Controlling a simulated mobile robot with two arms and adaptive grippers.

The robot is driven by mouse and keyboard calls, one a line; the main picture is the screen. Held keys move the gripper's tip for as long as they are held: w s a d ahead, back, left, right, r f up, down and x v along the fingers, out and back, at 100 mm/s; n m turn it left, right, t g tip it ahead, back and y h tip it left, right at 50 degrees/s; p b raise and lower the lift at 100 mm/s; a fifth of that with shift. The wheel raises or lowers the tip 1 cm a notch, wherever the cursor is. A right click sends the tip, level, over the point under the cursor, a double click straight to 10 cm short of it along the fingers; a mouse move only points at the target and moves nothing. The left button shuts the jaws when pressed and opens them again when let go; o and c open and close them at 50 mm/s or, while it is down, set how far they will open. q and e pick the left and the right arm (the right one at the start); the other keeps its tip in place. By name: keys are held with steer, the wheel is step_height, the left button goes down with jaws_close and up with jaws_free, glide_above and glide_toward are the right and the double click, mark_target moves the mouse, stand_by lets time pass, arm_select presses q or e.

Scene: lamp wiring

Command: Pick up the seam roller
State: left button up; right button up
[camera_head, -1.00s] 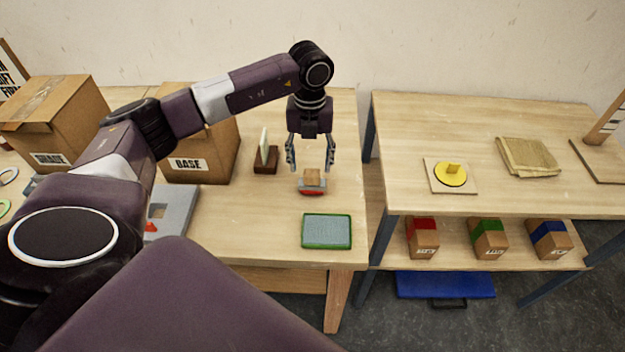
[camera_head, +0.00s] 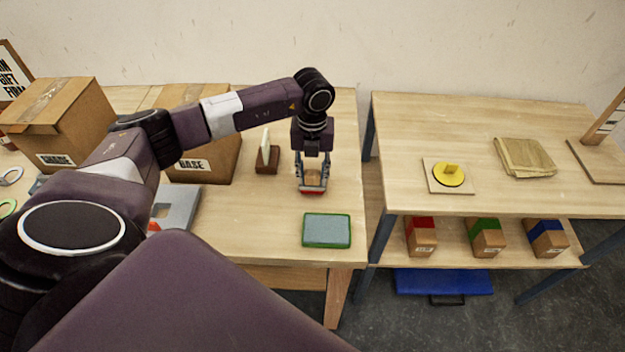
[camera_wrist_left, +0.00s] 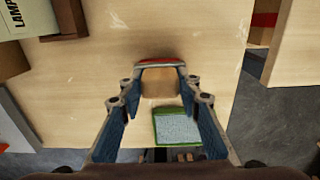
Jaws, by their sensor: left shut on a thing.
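The seam roller, a small wooden block with a red and grey lower part (camera_head: 312,191), is on the left table near its right end. In the left wrist view its wooden block (camera_wrist_left: 160,83) lies between the fingers, with the red part just beyond the tips. My left gripper (camera_head: 312,184) points down over it and is shut on it, a finger on each side; the gripper also shows in the left wrist view (camera_wrist_left: 160,74). The fingers hide part of its sides. It appears to be still at table height. My right gripper is not in view.
A green-rimmed pad (camera_head: 327,230) lies in front of the roller. A dark wooden holder with a pale card (camera_head: 266,159) stands to its left, near the BASE box (camera_head: 217,140). A second table (camera_head: 480,125) stands to the right across a gap.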

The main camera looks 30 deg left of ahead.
arm_select(q)
steer(key=shift+w+r, duration=0.1)
steer(key=shift+r, duration=0.35)
step_height(320, 180, up, 19)
steer(key=b, duration=0.4)
